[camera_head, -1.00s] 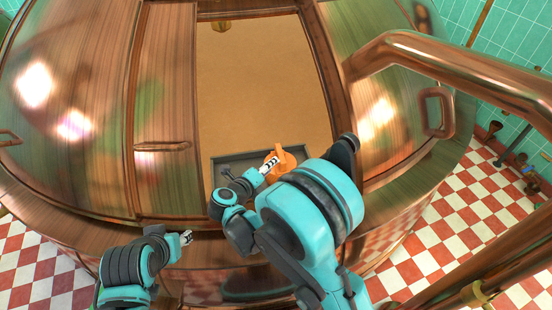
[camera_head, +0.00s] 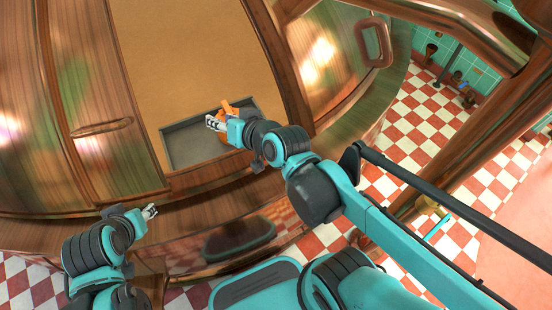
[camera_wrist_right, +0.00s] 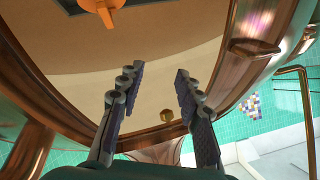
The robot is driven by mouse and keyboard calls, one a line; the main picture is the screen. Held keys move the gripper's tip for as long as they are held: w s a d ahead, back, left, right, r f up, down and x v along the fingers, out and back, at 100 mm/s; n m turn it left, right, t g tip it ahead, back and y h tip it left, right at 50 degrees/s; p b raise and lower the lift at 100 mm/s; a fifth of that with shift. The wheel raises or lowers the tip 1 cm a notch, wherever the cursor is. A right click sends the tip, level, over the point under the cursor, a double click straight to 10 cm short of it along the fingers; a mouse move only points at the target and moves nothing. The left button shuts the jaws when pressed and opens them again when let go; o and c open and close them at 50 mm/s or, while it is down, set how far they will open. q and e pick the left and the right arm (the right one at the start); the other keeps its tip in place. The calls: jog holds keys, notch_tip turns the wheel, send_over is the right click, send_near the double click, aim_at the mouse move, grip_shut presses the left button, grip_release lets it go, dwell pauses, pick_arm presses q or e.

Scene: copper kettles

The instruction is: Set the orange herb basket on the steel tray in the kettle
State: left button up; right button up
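The orange herb basket (camera_head: 228,107) sits at the back right part of the grey steel tray (camera_head: 190,150), inside the kettle opening. My right gripper (camera_head: 212,122) is in front of it in the head view and hides part of it. In the right wrist view the two fingers (camera_wrist_right: 152,92) are spread with nothing between them. The basket (camera_wrist_right: 103,6) shows there only at the top edge, apart from the fingertips. My left gripper (camera_head: 150,211) is outside the kettle, at lower left; its fingers are too small to judge.
The copper kettle's wooden-looking frame surrounds the opening, with a handled panel (camera_head: 102,128) on the left and another handle (camera_head: 374,40) at the right. A tan floor (camera_head: 185,60) beyond the tray is bare. A thick copper pipe (camera_head: 490,30) crosses the upper right.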

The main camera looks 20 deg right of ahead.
jog(key=s+d+f+n+g+h, duration=0.1)
jog(key=s+d+f+g+h, duration=0.2)
jog(key=s+d+f, duration=0.5)
jog(key=s+d+g, duration=0.1)
jog(key=s, duration=0.2)
jog(key=shift+d+f+n+g+h, duration=0.15)
jog(key=shift+f+n+g+h, duration=0.1)
jog(key=shift+n+g+h, duration=0.15)
